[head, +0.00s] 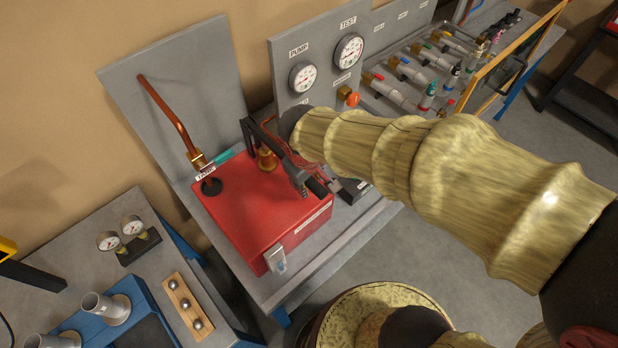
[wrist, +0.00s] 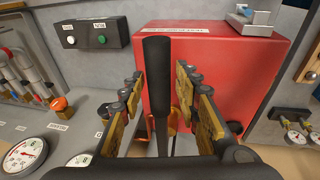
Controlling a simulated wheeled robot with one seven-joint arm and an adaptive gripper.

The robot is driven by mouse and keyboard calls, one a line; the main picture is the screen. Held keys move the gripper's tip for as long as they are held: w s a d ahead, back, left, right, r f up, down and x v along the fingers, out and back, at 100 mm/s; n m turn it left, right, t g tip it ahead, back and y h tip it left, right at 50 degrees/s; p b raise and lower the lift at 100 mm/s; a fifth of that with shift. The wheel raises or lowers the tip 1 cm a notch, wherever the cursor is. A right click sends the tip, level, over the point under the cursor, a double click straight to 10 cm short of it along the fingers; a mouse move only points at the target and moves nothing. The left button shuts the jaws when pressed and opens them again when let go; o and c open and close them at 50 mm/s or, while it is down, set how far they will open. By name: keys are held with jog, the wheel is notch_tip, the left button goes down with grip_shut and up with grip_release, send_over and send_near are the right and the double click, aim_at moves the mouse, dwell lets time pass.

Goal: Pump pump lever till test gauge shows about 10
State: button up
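The black pump lever (head: 318,187) reaches over the red tank (head: 246,232) in the head view. In the wrist view the lever's dark handle (wrist: 157,65) stands between the two fingers of my gripper (wrist: 160,88), with the tank (wrist: 215,62) beyond it. The fingers are apart, with visible gaps on both sides of the handle. In the head view my wrist partly hides the gripper. The test gauge (head: 348,50) is on the upright grey panel, above and right of the pump gauge (head: 303,77). The test gauge is partly visible at the wrist view's lower left (wrist: 22,155). Its needle is too small to read.
An orange knob (head: 348,97) is below the gauges. A black two-button box (wrist: 95,32) sits beside the tank. A copper pipe (head: 168,115) rises behind the tank. Several valves and fittings (head: 425,68) line the right-hand bench; small gauges (head: 122,234) stand at the left.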

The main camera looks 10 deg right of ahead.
jog(key=shift+o, duration=0.7)
jog(key=shift+r, duration=0.1)
jog(key=shift+r, duration=0.1)
jog(key=v, duration=1.1)
jog(key=shift+s+r, duration=0.2)
jog(key=shift+r, duration=0.15)
dwell(0.3)
jog(key=s+d+f+m+t+b, duration=0.3)
jog(key=s+d+f+m+b, duration=0.4)
jog(key=s+d+f+b, duration=0.2)
jog(key=d+f+b, duration=0.2)
jog(key=d+b, duration=0.2)
jog(key=b, duration=0.2)
jog(key=shift+s+d+f+y, duration=0.15)
jog(key=shift+d+f+y, duration=0.1)
jog(key=shift+d+y, duration=0.15)
